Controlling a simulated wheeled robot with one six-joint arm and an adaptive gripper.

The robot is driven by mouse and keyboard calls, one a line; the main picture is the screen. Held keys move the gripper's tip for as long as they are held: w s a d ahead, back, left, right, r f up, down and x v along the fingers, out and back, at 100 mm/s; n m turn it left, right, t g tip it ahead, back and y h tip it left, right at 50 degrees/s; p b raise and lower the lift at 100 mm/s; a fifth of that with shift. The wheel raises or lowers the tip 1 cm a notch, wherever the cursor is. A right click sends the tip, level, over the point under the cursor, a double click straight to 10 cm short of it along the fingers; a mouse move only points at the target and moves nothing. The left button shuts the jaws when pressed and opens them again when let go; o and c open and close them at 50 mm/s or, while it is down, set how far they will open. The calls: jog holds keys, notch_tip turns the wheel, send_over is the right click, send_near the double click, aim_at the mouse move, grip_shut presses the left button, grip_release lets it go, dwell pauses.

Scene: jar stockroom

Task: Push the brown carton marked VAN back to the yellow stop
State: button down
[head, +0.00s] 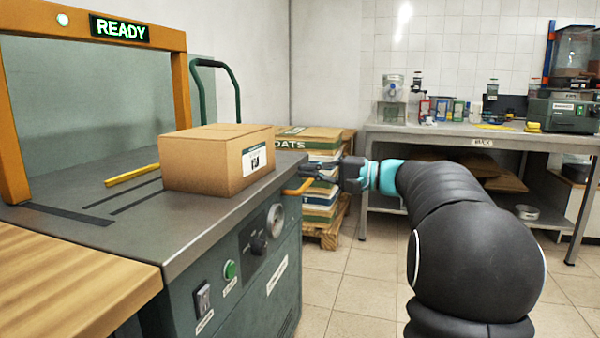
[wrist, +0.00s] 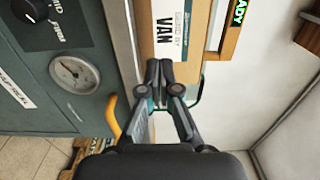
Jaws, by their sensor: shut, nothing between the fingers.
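The brown carton (head: 205,165) sits on the grey machine top, with a white label on the face towards my arm. The word VAN reads on that label in the wrist view (wrist: 168,32). The yellow stop (head: 131,174) is a bar on the machine top, left of the carton, with bare surface showing between them. My gripper (head: 308,168) is to the right of the carton, just off the machine's edge, and looks apart from it. In the wrist view my fingers (wrist: 159,73) are together and empty, in front of the label; the exact gap is hard to judge.
An orange arch (head: 15,120) with a lit READY sign (head: 119,29) spans the machine. A yellow handle (head: 298,187) sticks out near my gripper. Stacked sacks (head: 322,175) on a pallet stand behind it. A workbench (head: 480,138) with jars stands at the back right.

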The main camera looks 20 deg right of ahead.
aim_at(256, 166)
jog(key=x, duration=1.1)
